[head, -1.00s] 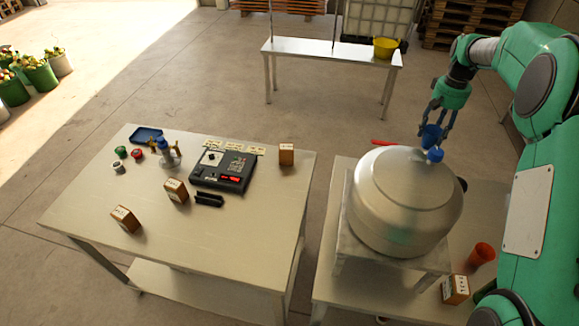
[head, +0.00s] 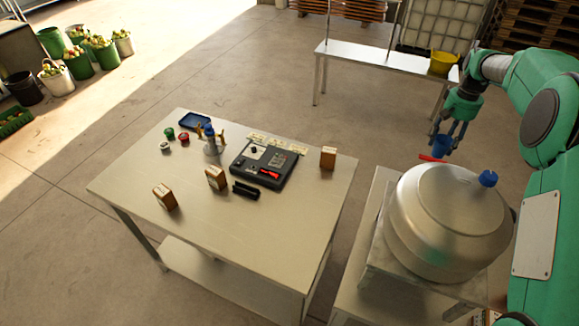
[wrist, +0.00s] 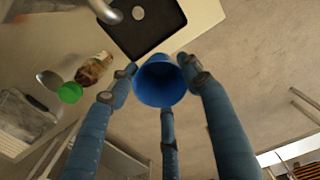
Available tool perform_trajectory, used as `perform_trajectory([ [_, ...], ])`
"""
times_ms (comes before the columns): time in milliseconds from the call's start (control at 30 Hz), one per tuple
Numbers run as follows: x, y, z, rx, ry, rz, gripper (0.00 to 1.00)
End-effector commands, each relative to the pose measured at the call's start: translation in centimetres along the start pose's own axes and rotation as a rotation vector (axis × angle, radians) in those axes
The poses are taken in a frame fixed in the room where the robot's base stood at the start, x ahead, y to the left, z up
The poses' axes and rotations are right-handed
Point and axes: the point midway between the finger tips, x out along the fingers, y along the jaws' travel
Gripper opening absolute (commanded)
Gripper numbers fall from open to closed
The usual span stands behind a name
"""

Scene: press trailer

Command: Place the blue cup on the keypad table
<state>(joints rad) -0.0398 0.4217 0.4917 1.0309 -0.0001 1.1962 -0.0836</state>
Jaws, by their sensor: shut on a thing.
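The blue cup (head: 441,146) is held in the fingers of my gripper (head: 452,135), in the air beyond the large metal tank at the right of the head view. In the wrist view the cup (wrist: 160,82) sits between the blue fingers, with its round opening facing the camera. My gripper (wrist: 165,85) is shut on it. The keypad table (head: 130,185) stands left of the gripper, in the middle of the head view. The black keypad device (head: 262,164) with red parts lies on it. The cup is apart from this table.
The table also bears several small brown boxes, one at its right (head: 328,158), a blue tray (head: 194,121), small jars and a valve-like object (head: 211,140). Its front part is bare. The metal tank (head: 450,215) stands on the right-hand table.

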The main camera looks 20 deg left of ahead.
Motion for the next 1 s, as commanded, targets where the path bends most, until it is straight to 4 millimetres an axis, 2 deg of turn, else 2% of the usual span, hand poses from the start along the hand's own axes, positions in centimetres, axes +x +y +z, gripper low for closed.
perform_trajectory([
  [267,1.1,-5.0,1.8,-0.176,-0.001,0.0,0.31],
  [467,2.5,-10.9,4.7,-0.398,-0.002,0.0,0.31],
  [600,3.6,-15.3,7.7,-0.579,-0.004,-0.001,0.31],
  [767,4.7,-19.7,11.8,-0.743,-0.002,-0.001,0.31],
  [1000,6.8,-25.7,19.4,-1.01,-0.003,-0.001,0.31],
])
